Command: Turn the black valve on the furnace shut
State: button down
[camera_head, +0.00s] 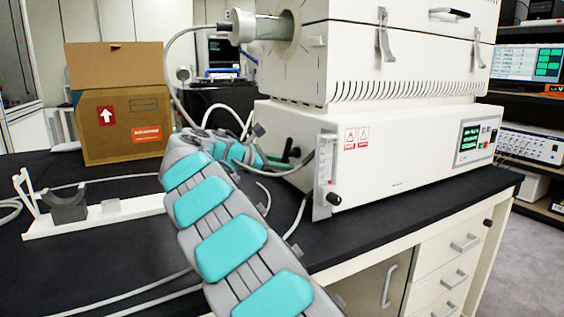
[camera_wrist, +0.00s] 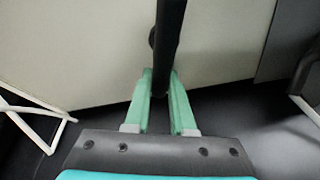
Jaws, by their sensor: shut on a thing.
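The furnace (camera_head: 400,150) is a large white unit on the black bench. At its left side my arm reaches in, and my gripper (camera_head: 281,160) shows only as small green fingers, partly hidden by my own arm. In the wrist view my gripper (camera_wrist: 160,78) has its two green fingers closed on either side of a long black bar, the black valve's handle (camera_wrist: 170,35). The bar runs up out of the picture from between the fingertips, and a small round dark part shows beside it against a pale furnace wall. The valve's full shape is hidden.
A flowmeter panel (camera_head: 325,172) with a black knob (camera_head: 333,199) sits on the furnace front, right of my gripper. A cardboard box (camera_head: 122,118) and a white stand (camera_head: 110,215) are on the bench at left. Grey hoses run near my arm.

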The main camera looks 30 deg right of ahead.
jog(key=shift+s+a+f+n+g, duration=0.15)
jog(key=shift+s+n+g, duration=0.1)
jog(key=shift+n+g, duration=0.25)
jog(key=shift+s+d+f+n+g, duration=0.1)
jog(key=shift+s+f+n+g, duration=0.15)
jog(key=shift+n, duration=0.35)
jog(key=shift+s+r+n+g, duration=0.1)
jog(key=shift+s+n+g, duration=0.2)
jog(key=shift+n, duration=0.3)
jog(key=shift+g, duration=0.25)
jog(key=c, duration=0.8)
grip_release()
jog(key=shift+o, duration=0.2)
jog(key=shift+r, duration=0.1)
jog(key=v, duration=0.7)
jog(key=shift+a, duration=0.35)
jog(key=shift+r, duration=0.1)
